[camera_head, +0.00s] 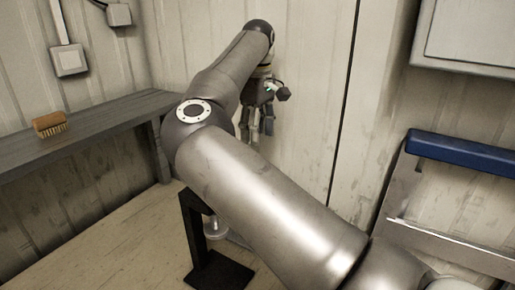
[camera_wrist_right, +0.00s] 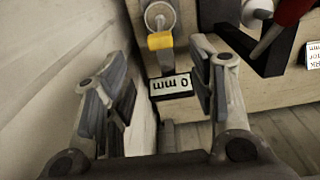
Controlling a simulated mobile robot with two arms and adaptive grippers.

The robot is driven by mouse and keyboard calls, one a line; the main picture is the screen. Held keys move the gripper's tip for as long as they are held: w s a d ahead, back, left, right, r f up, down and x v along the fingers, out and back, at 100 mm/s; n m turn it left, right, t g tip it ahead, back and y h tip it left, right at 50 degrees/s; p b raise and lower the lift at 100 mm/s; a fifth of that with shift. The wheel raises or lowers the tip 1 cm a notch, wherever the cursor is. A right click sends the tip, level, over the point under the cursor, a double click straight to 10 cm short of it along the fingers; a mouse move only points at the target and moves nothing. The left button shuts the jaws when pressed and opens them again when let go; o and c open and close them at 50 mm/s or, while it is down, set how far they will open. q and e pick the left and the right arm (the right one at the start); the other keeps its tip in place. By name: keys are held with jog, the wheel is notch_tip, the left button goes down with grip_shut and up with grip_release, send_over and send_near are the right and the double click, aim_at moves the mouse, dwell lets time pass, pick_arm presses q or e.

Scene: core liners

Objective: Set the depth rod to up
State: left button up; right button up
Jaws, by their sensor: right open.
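My right gripper (camera_head: 256,123) hangs near the wall in the head view, beyond my arm. In the wrist view the right gripper (camera_wrist_right: 162,85) is open, with nothing between its fingers. Beyond the fingers is a round grey metal part with a yellow piece (camera_wrist_right: 160,41), which may be the depth rod. In the head view a black stand (camera_head: 197,235) and a grey round metal part (camera_head: 215,228) are partly hidden by my arm. My left gripper is not in view.
A dark bench (camera_head: 90,132) with a wooden brush (camera_head: 49,124) runs along the left wall. A blue-topped metal frame (camera_head: 465,153) stands at right below a grey box (camera_head: 470,35). In the wrist view, a red part (camera_wrist_right: 292,11) and dark bracket (camera_wrist_right: 268,55) lie upper right.

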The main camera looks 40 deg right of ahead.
jog(key=shift+r, duration=2.4)
